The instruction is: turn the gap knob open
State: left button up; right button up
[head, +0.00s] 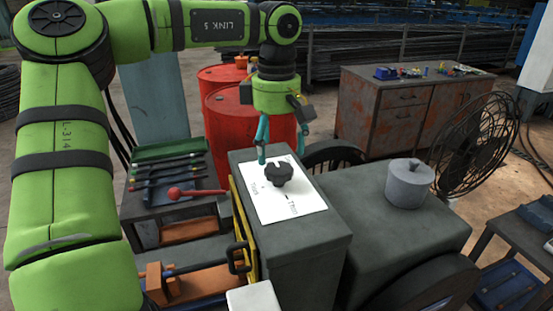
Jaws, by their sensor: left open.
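The gap knob (279,173) is a black lobed knob on a white label plate (301,204) on top of a dark grey housing. The plate has small printed marks that are too small to read surely. My left gripper (283,160) hangs from the green arm, pointing down, with its teal fingers apart. The fingers are just behind the knob, one at its left and one at its right. I cannot tell whether they touch it. My right gripper is not in view.
A lever with a red ball (174,192) sticks out left of the housing. A grey lidded drum (409,184) stands on the lower surface at right. A black fan (474,145), red barrels (228,117) and a rusty cabinet (404,112) stand behind.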

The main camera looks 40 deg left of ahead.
aim_at(275, 167)
pick_arm(q)
notch_tip(275, 167, up, 8)
jog(key=shift+f, duration=0.25)
jog(key=shift+s, duration=0.1)
dwell(0.4)
